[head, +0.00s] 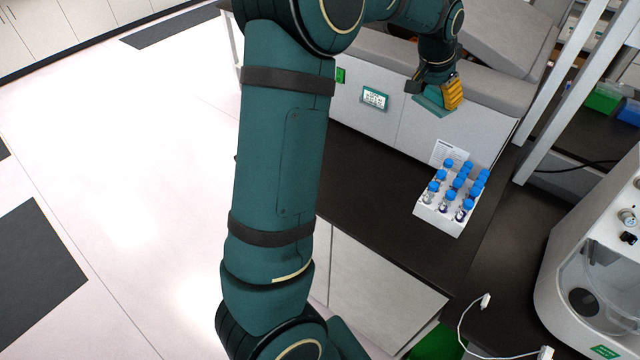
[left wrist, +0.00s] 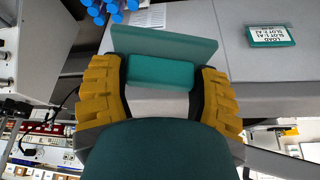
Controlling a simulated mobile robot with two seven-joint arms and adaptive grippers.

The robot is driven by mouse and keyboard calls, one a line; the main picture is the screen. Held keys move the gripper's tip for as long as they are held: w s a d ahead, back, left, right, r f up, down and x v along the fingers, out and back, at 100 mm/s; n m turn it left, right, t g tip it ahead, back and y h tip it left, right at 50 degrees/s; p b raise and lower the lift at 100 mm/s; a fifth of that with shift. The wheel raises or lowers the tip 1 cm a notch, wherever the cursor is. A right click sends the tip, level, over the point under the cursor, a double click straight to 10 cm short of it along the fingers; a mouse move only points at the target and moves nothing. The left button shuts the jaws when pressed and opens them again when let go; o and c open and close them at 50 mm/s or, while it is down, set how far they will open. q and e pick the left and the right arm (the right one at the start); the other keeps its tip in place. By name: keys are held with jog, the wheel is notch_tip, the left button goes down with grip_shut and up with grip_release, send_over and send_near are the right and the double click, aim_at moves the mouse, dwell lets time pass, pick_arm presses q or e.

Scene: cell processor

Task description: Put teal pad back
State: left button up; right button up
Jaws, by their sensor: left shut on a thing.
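The teal pad (left wrist: 165,45) is held between the yellow ridged fingers of my left gripper (left wrist: 160,88) in the left wrist view. In the head view my left gripper (head: 440,92) is at the top right, in front of the grey machine, with the teal pad (head: 430,106) below its fingers. The gripper is shut on the pad, and the pad appears raised above the dark bench. My right gripper is not in view.
A white rack of blue-capped tubes (head: 440,217) stands on the dark bench (head: 372,222) below the gripper. A white device (head: 590,270) is at right. Bench left of the rack is clear.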

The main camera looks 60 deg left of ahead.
pick_arm(q)
jog(key=s+d+f, duration=0.3)
jog(key=d+f, duration=0.2)
jog(key=d, duration=0.2)
jog(key=s+d+f, duration=0.4)
jog(key=d+f, duration=0.2)
jog(key=d, duration=0.1)
jog(key=s+d+f, duration=0.3)
jog(key=d+f, duration=0.2)
jog(key=d, duration=0.2)
jog(key=shift+s+d+f, duration=0.15)
jog(key=shift+s+f, duration=0.05)
jog(key=shift+s, duration=0.2)
